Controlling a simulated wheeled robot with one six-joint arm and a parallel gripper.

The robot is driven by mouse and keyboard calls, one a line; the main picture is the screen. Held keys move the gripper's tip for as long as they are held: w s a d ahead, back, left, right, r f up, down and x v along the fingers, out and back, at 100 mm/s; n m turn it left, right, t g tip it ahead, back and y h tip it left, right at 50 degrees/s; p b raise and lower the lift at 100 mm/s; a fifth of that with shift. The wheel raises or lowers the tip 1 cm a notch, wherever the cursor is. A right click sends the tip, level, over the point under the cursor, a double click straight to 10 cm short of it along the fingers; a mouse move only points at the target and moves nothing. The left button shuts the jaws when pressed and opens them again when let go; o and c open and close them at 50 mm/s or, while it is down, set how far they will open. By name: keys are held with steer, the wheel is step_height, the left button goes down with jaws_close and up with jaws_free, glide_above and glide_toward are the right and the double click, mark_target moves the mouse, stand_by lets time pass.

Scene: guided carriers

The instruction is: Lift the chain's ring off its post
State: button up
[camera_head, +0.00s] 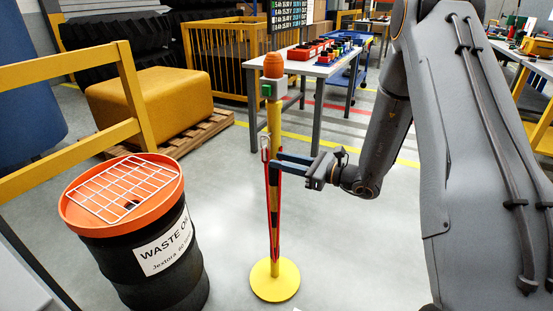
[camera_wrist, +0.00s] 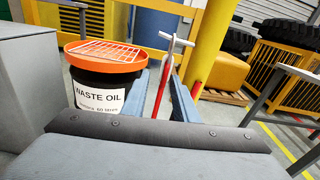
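The yellow post (camera_head: 275,122) stands upright on a round yellow base (camera_head: 274,281); part of it also shows in the wrist view (camera_wrist: 211,45). A pale metal fitting (camera_head: 265,143), seemingly the ring, is at the post's left side at mid-height. It looks T-shaped in the wrist view (camera_wrist: 177,42), so its exact seating on the post is unclear. The red chain (camera_head: 273,225) hangs below it along the post. My gripper (camera_head: 274,160) is level with the chain's upper end. Its blue fingers (camera_wrist: 162,92) are apart, with the red strand (camera_wrist: 160,97) showing between them.
A black waste-oil drum (camera_head: 150,262) with an orange rim and wire grate stands left of the post. A yellow rail (camera_head: 75,72) and yellow block on a pallet (camera_head: 150,103) lie behind. A table (camera_head: 318,68) stands farther back. Floor right of the post is clear.

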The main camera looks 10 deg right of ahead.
mark_target(270, 152)
steer(key=shift+w+a+r+y+b, duration=0.2)
steer(key=shift+w+a+b, duration=0.15)
steer(key=shift+w, duration=0.25)
steer(key=shift+w+a+r+y+b, duration=0.15)
steer(key=shift+w+a+b, duration=0.2)
steer(key=shift+w, duration=0.2)
steer(key=shift+w+a+r, duration=0.2)
steer(key=shift+w+a, duration=0.05)
steer(key=shift+a, duration=0.1)
steer(key=x, duration=0.7)
steer(key=shift+m, duration=0.3)
steer(key=shift+w+a, duration=0.1)
jaws_close()
